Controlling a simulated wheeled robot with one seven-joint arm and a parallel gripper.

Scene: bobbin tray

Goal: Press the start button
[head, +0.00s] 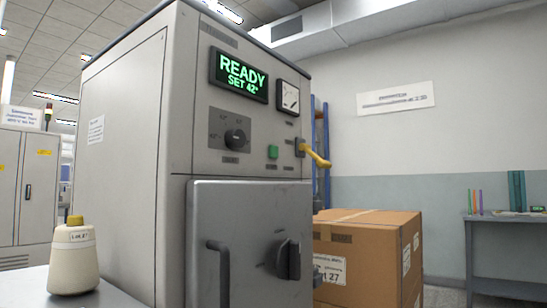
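Above, a display (239,75) reads "READY SET 42°" in green. The small labels on the panel are too small to read. A yellow lever (317,158) sticks out at the panel's right edge, close to the button's right. My gripper is not in view.
A grey door with a black handle (216,246) and a black latch knob (284,259) is below the panel. A cardboard box (369,257) stands right of the machine. A cream bobbin (74,258) stands on a pale surface at lower left. A bench (506,218) is far right.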

